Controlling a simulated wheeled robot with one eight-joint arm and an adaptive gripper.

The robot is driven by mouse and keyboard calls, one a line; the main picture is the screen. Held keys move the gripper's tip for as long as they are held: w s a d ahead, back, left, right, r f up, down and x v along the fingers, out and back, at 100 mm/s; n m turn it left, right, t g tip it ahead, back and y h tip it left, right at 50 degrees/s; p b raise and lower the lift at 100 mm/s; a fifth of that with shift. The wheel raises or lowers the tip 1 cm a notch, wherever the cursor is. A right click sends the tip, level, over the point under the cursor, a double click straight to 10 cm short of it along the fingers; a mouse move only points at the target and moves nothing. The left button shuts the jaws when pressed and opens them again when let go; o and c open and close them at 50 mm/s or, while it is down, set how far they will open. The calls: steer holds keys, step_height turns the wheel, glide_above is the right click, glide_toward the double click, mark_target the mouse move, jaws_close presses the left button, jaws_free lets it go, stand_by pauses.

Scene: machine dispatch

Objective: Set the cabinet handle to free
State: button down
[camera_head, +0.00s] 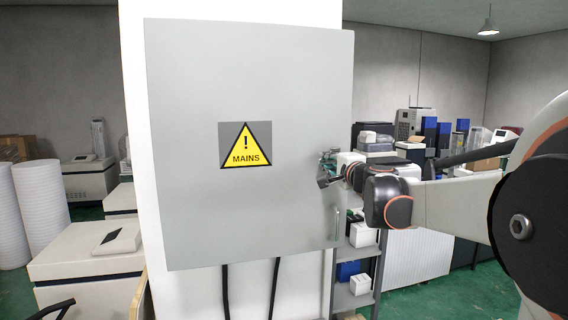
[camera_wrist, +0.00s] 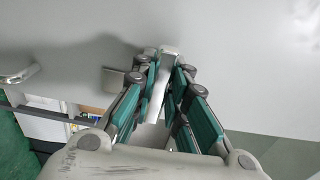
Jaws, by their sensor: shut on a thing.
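The grey cabinet (camera_head: 200,215) hangs on a white pillar, with its door closed and a yellow MAINS warning sign (camera_head: 245,146) on it. My gripper (camera_head: 327,169) reaches in from the right to the right edge of the door. In the wrist view my gripper's fingers (camera_wrist: 168,78) are shut on a pale, narrow cabinet handle (camera_wrist: 168,56) against the grey door face. The fingers partly hide this handle, so its exact angle is hard to tell. A rounded metal pull bar (camera_head: 337,223) sits lower on the door's right edge; it also shows in the wrist view (camera_wrist: 18,75).
Two black cables (camera_head: 225,290) hang below the cabinet. A shelf rack with boxes (camera_head: 353,298) stands behind its right side. Pale machines (camera_head: 90,260) and white rolls (camera_head: 42,200) stand at the left. Green floor shows at the lower right.

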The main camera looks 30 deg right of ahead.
stand_by(0.4)
steer(key=c, duration=1.6)
jaws_free()
steer(key=shift+o, duration=0.2)
